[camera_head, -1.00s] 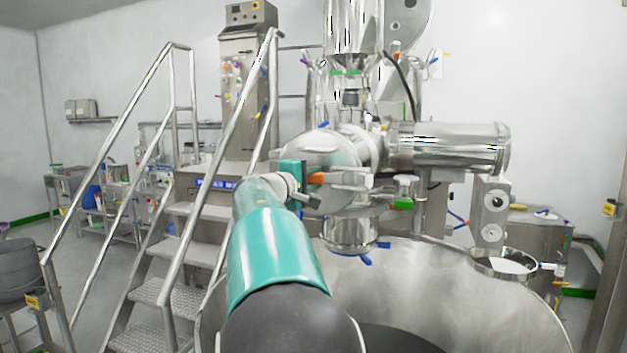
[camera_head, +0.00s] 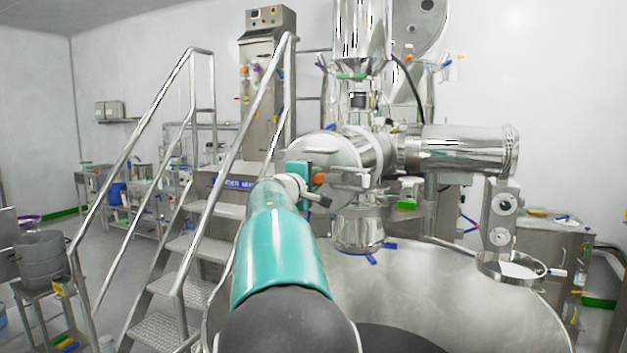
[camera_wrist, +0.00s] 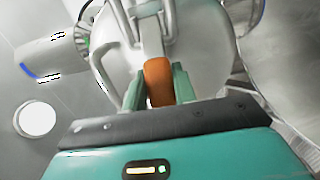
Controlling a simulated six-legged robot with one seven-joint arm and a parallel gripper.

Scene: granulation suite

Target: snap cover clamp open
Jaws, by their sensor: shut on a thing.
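The round steel cover (camera_head: 325,150) sits on the front of the machine's horizontal housing. Its clamp has an orange handle (camera_wrist: 159,81), which shows in the wrist view between the two green fingers of my gripper (camera_wrist: 158,90). My gripper is shut on this handle. A steel bar of the clamp (camera_wrist: 148,30) runs up from the handle across the cover's face. In the head view my gripper (camera_head: 312,180) is at the cover's lower front, with the orange handle (camera_head: 320,178) just showing beside it. My arm hides part of the cover's lower left.
Steel steps with handrails (camera_head: 187,215) stand close on the left. A large domed steel vessel (camera_head: 430,285) fills the lower right. A horizontal steel cylinder (camera_head: 465,148) extends right of the housing. A grey bucket (camera_head: 42,257) stands on a stool at far left.

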